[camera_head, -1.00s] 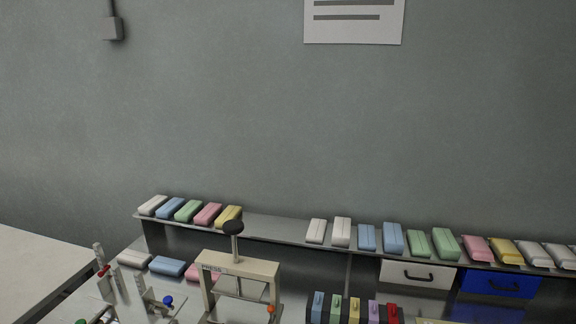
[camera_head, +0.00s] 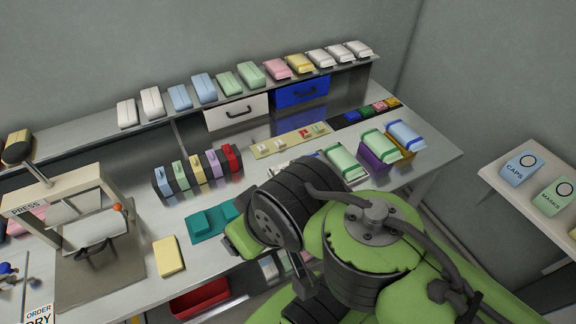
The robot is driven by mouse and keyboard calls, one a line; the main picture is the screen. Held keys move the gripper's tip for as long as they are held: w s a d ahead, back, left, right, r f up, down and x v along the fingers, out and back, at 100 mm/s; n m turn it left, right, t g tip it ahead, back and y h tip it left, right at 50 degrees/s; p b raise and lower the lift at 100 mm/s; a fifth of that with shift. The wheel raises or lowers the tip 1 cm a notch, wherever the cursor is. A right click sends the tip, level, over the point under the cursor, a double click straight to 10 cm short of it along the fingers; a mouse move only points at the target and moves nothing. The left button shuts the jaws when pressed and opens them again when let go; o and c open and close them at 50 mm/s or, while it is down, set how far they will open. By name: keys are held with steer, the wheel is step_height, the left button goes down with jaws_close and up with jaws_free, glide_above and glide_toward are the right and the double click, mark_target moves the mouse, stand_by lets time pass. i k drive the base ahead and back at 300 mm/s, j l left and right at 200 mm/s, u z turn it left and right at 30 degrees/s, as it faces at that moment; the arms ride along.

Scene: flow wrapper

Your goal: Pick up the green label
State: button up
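Several small coloured squares lie in a dark strip at the back right of the bench, a green square (camera_head: 364,112) among them. A tan board (camera_head: 262,151) to its left carries small pale and red pieces, with a bit of green at its right end. I cannot tell which of these is the green label. My green and black arm fills the lower middle of the view, in front of the bench. My gripper's fingers do not show.
A press (camera_head: 62,215) stands at left, beside a yellow block (camera_head: 169,256). A teal tray (camera_head: 203,222) lies near my arm. A rack of coloured blocks (camera_head: 197,171) stands mid-bench. Wrapped packs (camera_head: 343,161) stand at right. A shelf with packs (camera_head: 226,82) runs along the back.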

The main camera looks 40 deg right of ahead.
mark_target(318, 128)
steer(key=z, duration=1.55)
